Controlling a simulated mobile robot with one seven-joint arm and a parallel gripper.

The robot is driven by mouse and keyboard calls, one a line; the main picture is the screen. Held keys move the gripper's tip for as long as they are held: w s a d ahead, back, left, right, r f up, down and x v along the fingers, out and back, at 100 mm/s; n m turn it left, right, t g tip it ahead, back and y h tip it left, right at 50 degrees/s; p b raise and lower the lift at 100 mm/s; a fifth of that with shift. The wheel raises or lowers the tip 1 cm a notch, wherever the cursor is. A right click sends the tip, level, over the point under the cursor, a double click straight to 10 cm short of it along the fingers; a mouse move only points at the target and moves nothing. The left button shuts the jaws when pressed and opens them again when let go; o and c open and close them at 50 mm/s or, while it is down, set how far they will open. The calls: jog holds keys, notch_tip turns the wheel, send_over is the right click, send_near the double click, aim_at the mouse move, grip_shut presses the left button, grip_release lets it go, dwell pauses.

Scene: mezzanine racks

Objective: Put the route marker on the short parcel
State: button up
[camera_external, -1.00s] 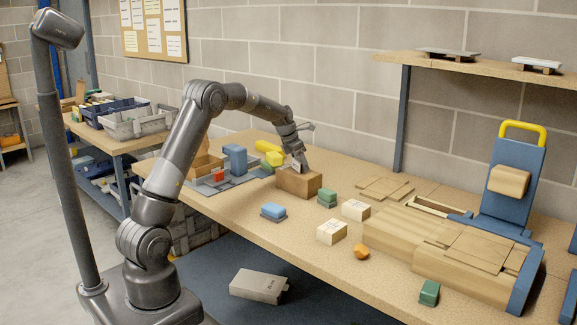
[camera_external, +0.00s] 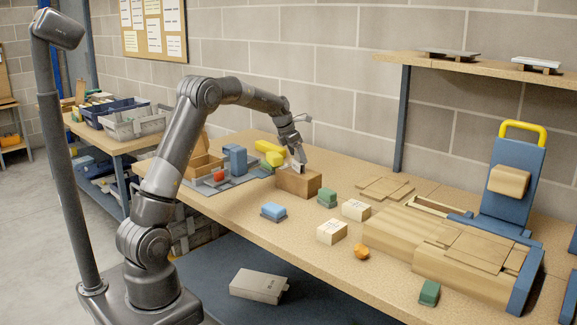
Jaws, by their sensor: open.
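My gripper (camera_external: 298,156) is open and points down just above a brown box (camera_external: 299,184) near the middle of the bench. The box may be the short parcel; no label on it is legible. A small pale, dark-edged piece (camera_external: 295,166) shows at the top of the box, right under the fingers; it may be the route marker. I cannot tell whether it stands in or on the box, nor whether the fingers touch it. An orange faceted piece (camera_external: 362,251) lies on the bench further right.
Right of the box are green blocks (camera_external: 327,197) and white labelled boxes (camera_external: 332,232). A blue block (camera_external: 273,211) lies in front. Long cardboard parcels (camera_external: 430,244) and a blue stand with a yellow handle (camera_external: 522,130) fill the right. A grey tray (camera_external: 222,184) lies left.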

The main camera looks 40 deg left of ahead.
jog(key=s+d+r+m, duration=0.2)
jog(key=s+r+m, duration=0.5)
jog(key=s+r, duration=0.6)
jog(key=s+d+f+m, duration=0.2)
jog(key=s+m, duration=1)
jog(key=s, duration=0.4)
jog(key=s+d+f+m+t+y, duration=0.1)
jog(key=s+d+f+m, duration=0.2)
jog(key=s+m, duration=0.9)
jog(key=s, duration=0.4)
jog(key=shift+s+d+t+y, duration=0.15)
jog(key=shift+t+y, duration=0.15)
